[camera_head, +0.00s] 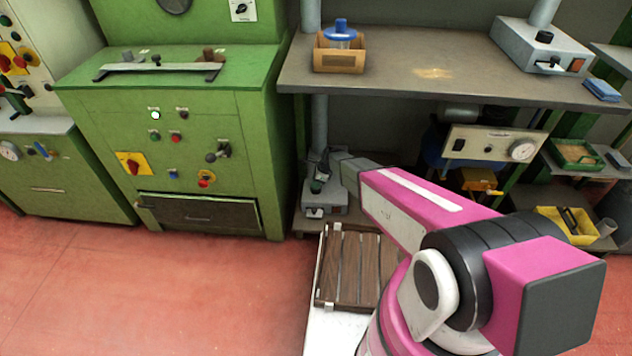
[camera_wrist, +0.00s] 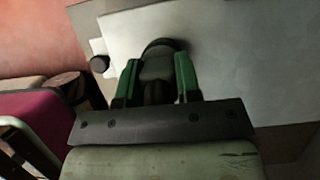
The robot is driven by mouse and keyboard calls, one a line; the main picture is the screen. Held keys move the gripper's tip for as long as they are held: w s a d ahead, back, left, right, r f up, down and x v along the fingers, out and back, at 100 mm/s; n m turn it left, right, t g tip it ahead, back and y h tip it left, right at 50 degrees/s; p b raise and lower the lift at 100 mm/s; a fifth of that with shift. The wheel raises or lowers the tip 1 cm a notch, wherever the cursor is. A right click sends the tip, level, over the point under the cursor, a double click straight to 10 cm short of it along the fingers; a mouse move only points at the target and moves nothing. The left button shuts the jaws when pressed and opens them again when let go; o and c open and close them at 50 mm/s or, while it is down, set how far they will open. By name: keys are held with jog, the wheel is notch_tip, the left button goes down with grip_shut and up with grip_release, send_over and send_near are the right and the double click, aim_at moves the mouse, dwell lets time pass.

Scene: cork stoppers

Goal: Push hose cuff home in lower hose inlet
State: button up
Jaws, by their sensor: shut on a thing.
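My gripper (camera_wrist: 157,72) has green fingers, shut on a dark grey hose cuff (camera_wrist: 157,68) in the wrist view. The cuff is in front of a pale grey housing (camera_wrist: 235,60). A dark rounded rim (camera_wrist: 165,43) shows just beyond the cuff; I cannot tell whether it is the lower hose inlet or part of the cuff. How far the cuff sits in anything is hidden. In the head view my gripper (camera_head: 318,183) is low under the bench, at a small grey unit (camera_head: 325,198) beside the bench's left leg. The cuff is too small to make out there.
The workbench (camera_head: 400,75) overhangs my arm. A green cabinet (camera_head: 190,125) stands close on the left. A slatted wooden crate (camera_head: 345,265) is below my arm. A black knob (camera_wrist: 99,64) juts out left of my fingers. Red floor is open at the lower left.

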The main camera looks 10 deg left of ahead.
jog(key=shift+f, duration=0.15)
jog(key=o, duration=1)
jog(key=v, duration=1)
jog(key=shift+d+r, duration=0.1)
jog(key=shift+r, duration=0.3)
